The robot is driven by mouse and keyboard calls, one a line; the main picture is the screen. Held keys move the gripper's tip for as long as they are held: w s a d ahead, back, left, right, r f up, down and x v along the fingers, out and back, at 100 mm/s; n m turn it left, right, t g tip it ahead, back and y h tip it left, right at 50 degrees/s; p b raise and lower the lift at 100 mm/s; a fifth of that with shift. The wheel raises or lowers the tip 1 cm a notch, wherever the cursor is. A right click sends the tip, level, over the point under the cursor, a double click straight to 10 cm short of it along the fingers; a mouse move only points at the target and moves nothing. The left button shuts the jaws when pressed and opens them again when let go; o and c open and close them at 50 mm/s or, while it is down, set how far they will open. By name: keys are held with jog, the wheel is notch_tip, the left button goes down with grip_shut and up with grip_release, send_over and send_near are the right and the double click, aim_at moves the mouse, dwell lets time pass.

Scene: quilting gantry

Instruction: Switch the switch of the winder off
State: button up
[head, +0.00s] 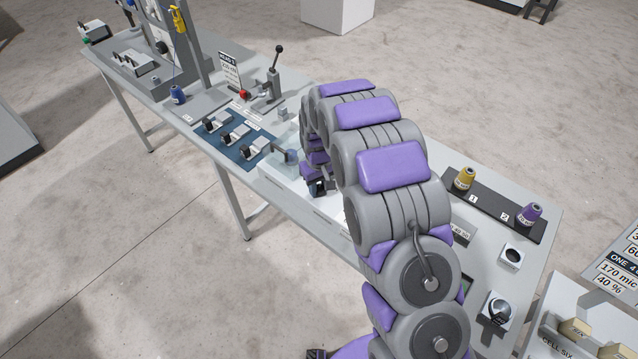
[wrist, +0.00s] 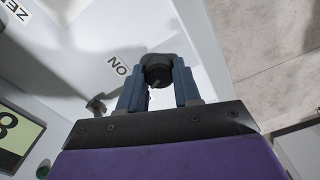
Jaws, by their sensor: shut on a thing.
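In the wrist view my gripper (wrist: 158,82) has its two blue fingers closed on a dark round switch knob (wrist: 158,72). The knob sits between the fingertips. A small light mark shows on it, but I cannot tell its setting. In the head view my gripper (head: 318,187) is a small dark part low beside my arm, and the arm hides the switch there.
In the wrist view a green display (wrist: 18,138) reading 8 is at the left. In the head view a blue mat (head: 232,157) with several small clamps lies left of my arm. A lever press (head: 272,84) stands behind it. Yellow (head: 464,179) and purple (head: 531,213) spools stand at right.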

jog(key=shift+w+a+r+n, duration=0.1)
jog(key=shift+w+r+n, duration=0.05)
jog(key=shift+n, duration=0.35)
jog(key=o, duration=1.1)
jog(key=shift+c, duration=0.2)
notch_tip(320, 180, up, 17)
jog(key=p, duration=0.1)
jog(key=shift+p, duration=0.35)
jog(key=shift+a, duration=0.1)
